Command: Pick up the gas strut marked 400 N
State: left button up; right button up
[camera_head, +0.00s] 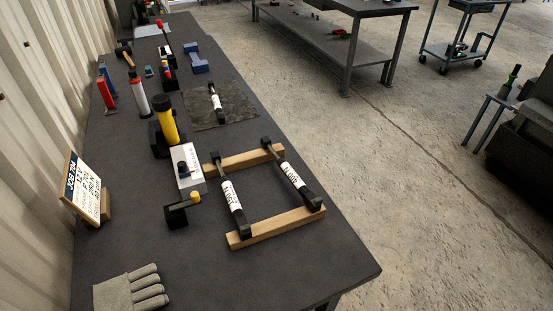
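Two gas struts with white printed labels lie side by side across two wooden rails on the bench. The right strut (291,176) has a label that seems to read 400 N, though it is small and turned. The left strut (232,198) has a label whose number I cannot read surely. A third, smaller strut with a white label (217,103) lies on a dark mat (238,108) farther back; its print is too small to read. Neither of my grippers is in view.
The rails (275,226) rest on the dark bench (320,268). A glove (130,289) lies in front. The front right bench is clear.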

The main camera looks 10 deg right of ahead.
aim_at(306, 195)
jog(key=l+u, duration=0.15)
jog(key=l, duration=0.4)
jog(key=l+u, duration=0.2)
jog(key=l, duration=0.35)
jog(key=l+u, duration=0.15)
jog(key=l, duration=0.4)
jog(key=k+l+u, duration=0.2)
jog(key=l, duration=0.35)
jog(key=l+u, duration=0.15)
jog(key=l, duration=0.4)
